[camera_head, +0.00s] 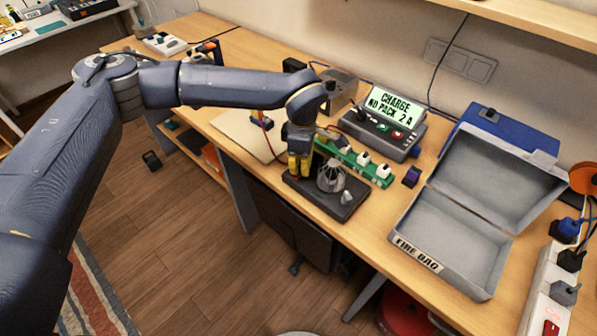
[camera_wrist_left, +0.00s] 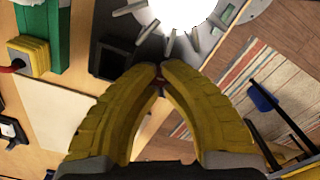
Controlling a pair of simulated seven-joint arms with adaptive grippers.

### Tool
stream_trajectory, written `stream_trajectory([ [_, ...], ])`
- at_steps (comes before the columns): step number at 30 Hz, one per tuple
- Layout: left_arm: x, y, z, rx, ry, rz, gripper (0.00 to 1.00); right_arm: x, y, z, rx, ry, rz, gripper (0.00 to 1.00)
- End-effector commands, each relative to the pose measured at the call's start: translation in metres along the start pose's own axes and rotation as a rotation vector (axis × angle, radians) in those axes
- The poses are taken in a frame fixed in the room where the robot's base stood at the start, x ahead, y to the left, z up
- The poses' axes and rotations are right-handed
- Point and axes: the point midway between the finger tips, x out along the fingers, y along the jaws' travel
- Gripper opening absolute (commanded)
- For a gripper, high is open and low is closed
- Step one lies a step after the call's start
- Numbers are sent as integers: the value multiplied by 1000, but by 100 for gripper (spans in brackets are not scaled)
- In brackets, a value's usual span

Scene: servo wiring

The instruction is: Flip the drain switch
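A dark base (camera_head: 338,207) at the table's front edge carries a caged lamp (camera_head: 331,176). In the left wrist view the lamp (camera_wrist_left: 178,12) glows bright white at the top. A small pale part (camera_head: 346,196) sits on the base right of the lamp; I cannot tell whether it is the drain switch. My left gripper (camera_head: 298,172) points down over the base's left end, beside the lamp. Its yellow fingertips (camera_wrist_left: 160,70) meet in the wrist view. A small dark reddish bit shows between them, too small to identify. The fingers hide that end of the base. My right gripper is out of view.
A green strip (camera_head: 352,161) with several white connectors lies behind the base. A charger (camera_head: 380,132) reading "CHARGE NO PACK 2 A" stands behind it. An open grey fire box (camera_head: 455,235) is to the right. A power strip (camera_head: 545,290) is at far right.

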Motion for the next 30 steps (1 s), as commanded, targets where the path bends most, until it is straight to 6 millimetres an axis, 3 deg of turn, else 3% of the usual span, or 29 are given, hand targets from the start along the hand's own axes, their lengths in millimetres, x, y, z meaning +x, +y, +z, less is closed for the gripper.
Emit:
stream_trajectory([
  [10,-1,0,0,1,1,0,0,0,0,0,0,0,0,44],
  [30,-46,0,0,1,1,1,0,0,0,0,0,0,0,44],
])
